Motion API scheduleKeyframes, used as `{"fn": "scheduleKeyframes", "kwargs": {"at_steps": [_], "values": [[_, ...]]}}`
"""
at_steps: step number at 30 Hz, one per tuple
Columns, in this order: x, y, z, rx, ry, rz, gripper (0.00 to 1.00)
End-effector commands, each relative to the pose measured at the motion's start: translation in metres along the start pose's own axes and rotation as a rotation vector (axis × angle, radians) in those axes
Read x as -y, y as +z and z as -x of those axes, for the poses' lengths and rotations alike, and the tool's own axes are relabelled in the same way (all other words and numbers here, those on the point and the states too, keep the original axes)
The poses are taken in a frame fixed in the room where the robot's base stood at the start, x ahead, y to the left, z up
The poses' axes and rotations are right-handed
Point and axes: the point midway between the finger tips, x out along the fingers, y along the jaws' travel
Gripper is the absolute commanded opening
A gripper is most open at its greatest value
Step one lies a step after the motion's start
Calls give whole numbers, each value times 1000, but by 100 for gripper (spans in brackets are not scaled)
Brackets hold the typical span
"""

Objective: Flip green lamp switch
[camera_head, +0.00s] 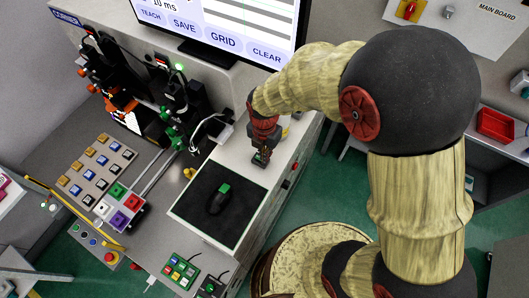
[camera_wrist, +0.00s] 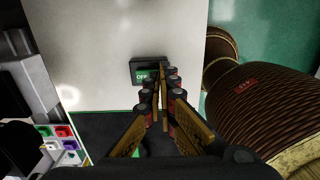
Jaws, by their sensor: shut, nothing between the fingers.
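The green lamp switch is a small black box (camera_wrist: 140,67) with a green face marked OFF, on the pale bench top. It lies just ahead of my fingertips in the wrist view. In the head view, the switch (camera_head: 260,160) is a small dark block with a little green, directly under my gripper. My gripper (camera_wrist: 161,78) is shut and empty, its fingertips overlapping the switch's right side. Whether they touch it I cannot tell. In the head view my gripper (camera_head: 262,143) points down at the bench, and its fingertips are hard to separate from the switch.
A dark mat (camera_head: 193,207) with a black and green mouse (camera_head: 220,198) lies beside the switch. A monitor (camera_head: 240,25) stands behind. Button panels (camera_head: 100,160) and a small green keypad (camera_head: 180,270) are to the left. The bench edge is close on the right.

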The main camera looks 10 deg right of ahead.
Motion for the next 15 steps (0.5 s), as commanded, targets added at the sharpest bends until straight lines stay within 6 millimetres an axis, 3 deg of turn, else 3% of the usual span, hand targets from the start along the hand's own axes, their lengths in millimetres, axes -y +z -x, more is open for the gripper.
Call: {"fn": "scheduleKeyframes", "kwargs": {"at_steps": [15], "values": [[3, 0, -8, -1, -2, 0, 0]]}}
